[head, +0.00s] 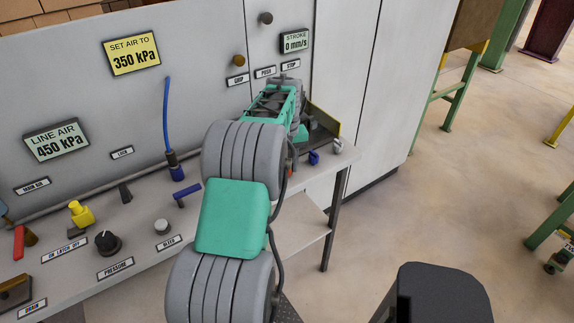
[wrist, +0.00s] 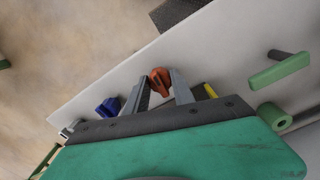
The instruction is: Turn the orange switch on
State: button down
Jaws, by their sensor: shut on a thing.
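The orange switch (wrist: 159,79) shows in the wrist view between the tips of my gripper (wrist: 161,90). The two grey fingers are closed on it from both sides, and its rounded top shows past the fingertips. In the head view my green and grey arm reaches over the bench to its right end. A small orange-red patch (head: 290,169) shows there beside the arm, but I cannot tell if it is the switch. The fingertips are hidden in that view.
A blue fitting (wrist: 108,106) sits close left of the fingers in the wrist view. A green handle (wrist: 282,70) is at the right. In the head view the bench (head: 140,235) carries a yellow latch (head: 81,214), black pressure knob (head: 108,242) and blue lever (head: 187,191).

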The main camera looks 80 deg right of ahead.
jog(key=m, duration=0.5)
jog(key=shift+m, duration=0.3)
jog(key=m, duration=0.5)
jog(key=shift+d+r, duration=0.1)
jog(key=shift+m, duration=0.3)
jog(key=c, duration=1.1)
grip_release()
jog(key=shift+o, duration=0.2)
notch_tip(320, 180, up, 8)
jog(key=shift+f+b, duration=0.15)
jog(key=shift+b, duration=0.35)
